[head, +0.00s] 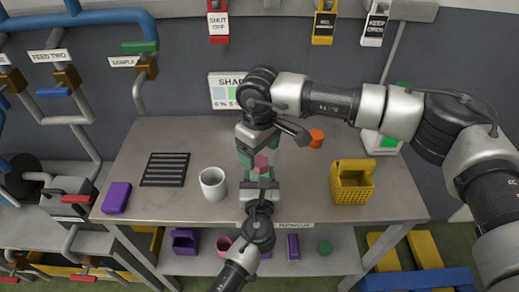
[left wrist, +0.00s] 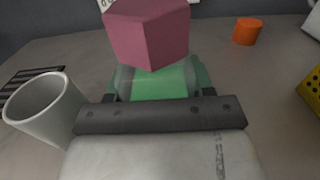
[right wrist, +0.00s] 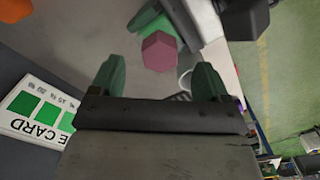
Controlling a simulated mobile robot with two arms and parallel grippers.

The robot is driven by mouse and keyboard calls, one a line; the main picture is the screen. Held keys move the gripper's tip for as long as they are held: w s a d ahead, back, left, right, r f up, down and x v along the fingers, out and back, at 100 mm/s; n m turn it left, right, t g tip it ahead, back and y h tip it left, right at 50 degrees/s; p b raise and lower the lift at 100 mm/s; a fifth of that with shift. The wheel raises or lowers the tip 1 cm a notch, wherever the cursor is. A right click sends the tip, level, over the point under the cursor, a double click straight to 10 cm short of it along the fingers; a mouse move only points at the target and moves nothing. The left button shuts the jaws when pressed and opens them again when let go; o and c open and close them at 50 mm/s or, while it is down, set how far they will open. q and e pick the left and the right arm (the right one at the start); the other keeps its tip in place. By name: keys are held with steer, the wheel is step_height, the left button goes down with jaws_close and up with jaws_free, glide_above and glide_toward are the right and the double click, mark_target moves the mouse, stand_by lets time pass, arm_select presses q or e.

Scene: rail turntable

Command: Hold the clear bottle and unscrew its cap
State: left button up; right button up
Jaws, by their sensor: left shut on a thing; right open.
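The clear bottle (left wrist: 158,82) stands between the green fingers of my left gripper (head: 262,178), which is shut on it. Its pink, many-sided cap (left wrist: 147,34) sits on top of the bottle; the cap also shows in the head view (head: 261,162) and in the right wrist view (right wrist: 160,52). My right gripper (right wrist: 160,75) is open and empty above the cap. In the right wrist view the cap appears between and beyond its fingertips, apart from both. Most of the bottle is hidden by the fingers and cap.
On the table (head: 130,195) stand a white mug (head: 213,184), a yellow basket (head: 352,187), an orange cylinder (head: 316,138), a purple block (head: 116,197) and a black grate (head: 165,169). A sign panel (head: 222,92) stands behind.

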mark_target(259, 161)
steer(key=m, duration=0.9)
steer(key=shift+m, duration=0.4)
steer(key=shift+f, duration=0.15)
steer(key=shift+f, duration=1.85)
steer(key=c, duration=1.1)
steer(key=n, duration=0.2)
steer(key=shift+n, duration=0.3)
steer(key=shift+c, duration=0.4)
steer(key=n, duration=0.3)
